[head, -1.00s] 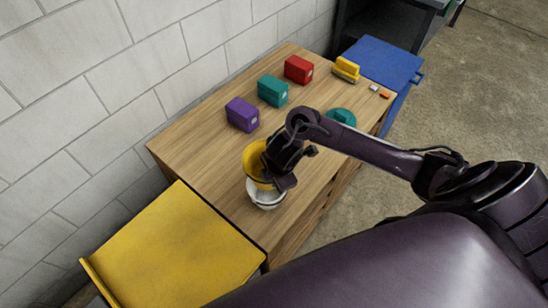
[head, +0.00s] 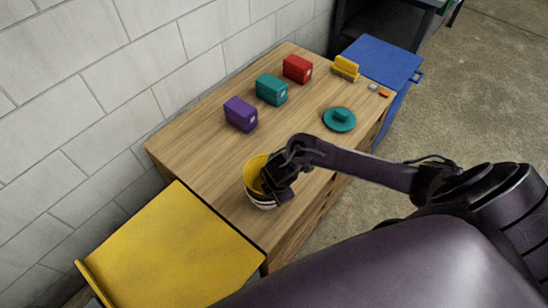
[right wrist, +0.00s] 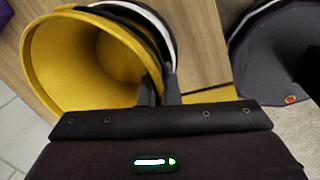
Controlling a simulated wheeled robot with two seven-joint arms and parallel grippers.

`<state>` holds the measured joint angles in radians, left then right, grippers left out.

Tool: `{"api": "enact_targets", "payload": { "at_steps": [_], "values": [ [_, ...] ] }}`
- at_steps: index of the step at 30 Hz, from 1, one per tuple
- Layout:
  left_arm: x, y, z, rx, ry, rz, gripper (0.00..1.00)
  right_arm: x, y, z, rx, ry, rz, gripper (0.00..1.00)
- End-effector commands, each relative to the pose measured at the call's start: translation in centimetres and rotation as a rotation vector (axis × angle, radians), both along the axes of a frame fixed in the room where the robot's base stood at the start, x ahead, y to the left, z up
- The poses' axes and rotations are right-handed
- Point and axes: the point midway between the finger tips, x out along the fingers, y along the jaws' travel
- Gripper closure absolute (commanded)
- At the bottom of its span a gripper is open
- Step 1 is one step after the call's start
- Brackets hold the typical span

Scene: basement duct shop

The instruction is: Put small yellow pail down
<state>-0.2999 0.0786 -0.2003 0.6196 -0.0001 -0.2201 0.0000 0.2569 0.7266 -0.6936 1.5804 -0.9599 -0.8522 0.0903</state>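The small yellow pail (head: 254,172) stands at the near left end of the wooden cabinet top. It sits in or on a white container with a dark band (head: 261,204); how deep it goes is hidden. My right gripper (head: 274,190) is at the pail's right side. In the right wrist view the fingers (right wrist: 158,92) are close together with the yellow pail's wall (right wrist: 60,60) between them, and the pail's mouth faces the camera. The dark and white rims show just behind it. My left gripper is not in view.
Purple (head: 240,114), teal (head: 271,89) and red (head: 297,69) boxes line the wall side of the wooden top (head: 205,150). A teal lidded dish (head: 339,120) and a yellow block (head: 345,68) lie farther right. A yellow panel (head: 170,250) and a blue one (head: 382,60) flank the cabinet.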

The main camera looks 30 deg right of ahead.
Motion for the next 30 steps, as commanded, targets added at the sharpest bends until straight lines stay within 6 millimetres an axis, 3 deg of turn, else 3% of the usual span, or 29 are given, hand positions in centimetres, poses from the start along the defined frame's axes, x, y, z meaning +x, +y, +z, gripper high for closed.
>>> {"api": "enact_targets", "payload": {
  "at_steps": [12,15,18,26,30],
  "values": [
    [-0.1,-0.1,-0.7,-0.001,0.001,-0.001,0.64,-0.2,0.0,-1.2,0.0,0.005,0.0,1.0],
    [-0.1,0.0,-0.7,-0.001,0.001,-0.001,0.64,-0.3,0.0,-1.4,0.0,0.008,0.0,0.84],
    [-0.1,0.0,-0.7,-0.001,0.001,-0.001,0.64,-0.4,0.0,-1.5,-0.001,0.011,0.001,0.75],
    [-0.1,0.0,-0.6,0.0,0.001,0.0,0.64,-0.6,0.0,-1.4,-0.001,0.014,0.002,0.75],
    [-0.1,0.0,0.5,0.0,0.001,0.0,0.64,-0.5,0.0,0.3,-0.001,0.012,0.002,0.75]
  ]
}}
